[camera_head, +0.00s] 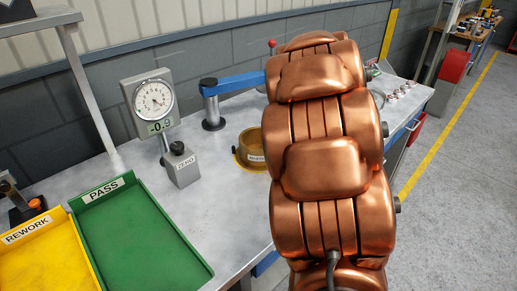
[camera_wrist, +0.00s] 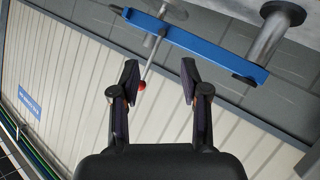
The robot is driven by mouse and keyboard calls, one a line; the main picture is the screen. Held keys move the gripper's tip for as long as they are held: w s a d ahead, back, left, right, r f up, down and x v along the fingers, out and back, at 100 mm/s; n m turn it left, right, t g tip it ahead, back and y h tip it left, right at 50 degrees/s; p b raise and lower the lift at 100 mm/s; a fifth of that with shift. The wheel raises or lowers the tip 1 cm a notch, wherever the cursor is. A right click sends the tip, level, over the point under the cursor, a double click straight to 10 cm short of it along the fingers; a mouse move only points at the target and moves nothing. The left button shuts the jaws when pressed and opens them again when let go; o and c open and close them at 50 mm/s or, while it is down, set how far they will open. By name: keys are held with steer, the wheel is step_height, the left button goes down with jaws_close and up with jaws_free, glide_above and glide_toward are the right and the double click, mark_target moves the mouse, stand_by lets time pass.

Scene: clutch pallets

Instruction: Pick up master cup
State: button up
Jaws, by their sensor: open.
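A brass-coloured cup (camera_head: 249,157) with a small white label sits on the grey workbench, left of my copper arm. The label is too small to read surely, and my arm covers the cup's right edge. The cup does not show in the wrist view. My gripper (camera_wrist: 160,80) is open and empty in the wrist view, its two black fingers well apart, pointing toward the wall and a blue bar. In the head view my arm hides the gripper.
A blue swing arm (camera_head: 235,83) on a post stands behind the cup; its bar also shows in the wrist view (camera_wrist: 190,45). A dial gauge (camera_head: 153,97) stands left. The green PASS tray (camera_head: 140,240) and yellow REWORK tray (camera_head: 42,262) lie front left. Small metal parts (camera_head: 402,90) lie right.

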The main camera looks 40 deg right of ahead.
step_height(320, 180, down, 5)
steer(key=w+n+y, duration=0.1)
steer(key=n+y, duration=0.1)
steer(key=y, duration=0.2)
steer(key=n+y+p, duration=0.1)
steer(key=n+y, duration=0.1)
steer(key=y, duration=0.4)
glide_toward(259, 146)
steer(key=shift+w+d+r, duration=0.4)
steer(key=shift+w+r, duration=0.15)
steer(key=shift+r, duration=0.2)
steer(key=shift+w+d+r, duration=0.45)
steer(key=shift+w+r, duration=0.1)
steer(key=shift+r, duration=0.15)
steer(key=shift+w+d+r, duration=0.4)
steer(key=shift+w+r, duration=0.2)
steer(key=shift+r, duration=0.15)
steer(key=w+a+f, duration=0.1)
steer(key=w+p, duration=0.1)
steer(key=shift+w+a+f, duration=0.35)
steer(key=shift+a, duration=0.05)
steer(key=shift+w+a+f, duration=0.1)
steer(key=shift+w+f, duration=0.3)
steer(key=shift+w, duration=0.15)
jaws_close()
